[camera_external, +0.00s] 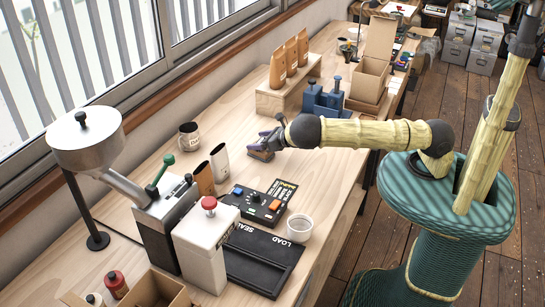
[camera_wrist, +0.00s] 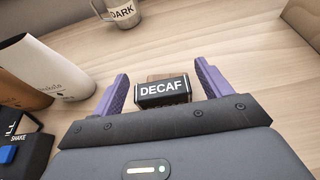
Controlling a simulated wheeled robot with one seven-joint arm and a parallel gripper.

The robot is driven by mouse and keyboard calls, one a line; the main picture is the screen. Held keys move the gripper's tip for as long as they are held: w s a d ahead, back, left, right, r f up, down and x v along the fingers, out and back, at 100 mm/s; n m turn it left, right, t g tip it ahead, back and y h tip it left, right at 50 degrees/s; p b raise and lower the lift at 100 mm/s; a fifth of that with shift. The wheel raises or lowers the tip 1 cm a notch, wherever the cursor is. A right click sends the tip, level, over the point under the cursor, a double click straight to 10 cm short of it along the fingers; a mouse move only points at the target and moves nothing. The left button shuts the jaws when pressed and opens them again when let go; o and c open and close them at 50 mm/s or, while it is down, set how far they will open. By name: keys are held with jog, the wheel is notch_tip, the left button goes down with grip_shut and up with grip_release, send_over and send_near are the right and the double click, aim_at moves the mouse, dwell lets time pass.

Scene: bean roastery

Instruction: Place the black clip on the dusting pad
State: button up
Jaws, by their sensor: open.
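A small black block labelled DECAF (camera_wrist: 162,91), with a brown wooden part behind it, lies on the wooden table. It may be the black clip; I cannot be sure. My gripper (camera_wrist: 160,88) is open, with one purple finger on each side of the block and gaps between. In the external view my gripper (camera_external: 266,140) is low over the table, past the bags, and a brown part of the block (camera_external: 261,155) shows beneath it. I cannot make out the dusting pad for certain in either view.
Two standing bags (camera_external: 219,163) and a DARK mug (camera_external: 189,136) are left of my gripper. A control box (camera_external: 258,206), a black LOAD/SEAL plate (camera_external: 262,259) and a white cup (camera_external: 299,228) are nearer the camera. Blue holders (camera_external: 323,99) and a bag stand (camera_external: 283,98) are behind.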

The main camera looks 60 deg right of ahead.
jog(key=b+v, duration=0.2)
jog(key=v, duration=1)
dwell(0.3)
jog(key=s+d+m+g+h, duration=0.4)
jog(key=s+m+g, duration=0.15)
jog(key=m, duration=1.35)
jog(key=s+a+r+m+g+y, duration=0.2)
jog(key=s+a+r+m, duration=0.2)
jog(key=s+m, duration=0.4)
jog(key=s+a+r+m+g+y, duration=0.2)
jog(key=s+a+r+m+g, duration=0.1)
jog(key=s+r+m, duration=0.4)
jog(key=shift+s+a+r+m, duration=0.3)
jog(key=shift+s+a+m, duration=0.3)
jog(key=shift+m, duration=0.4)
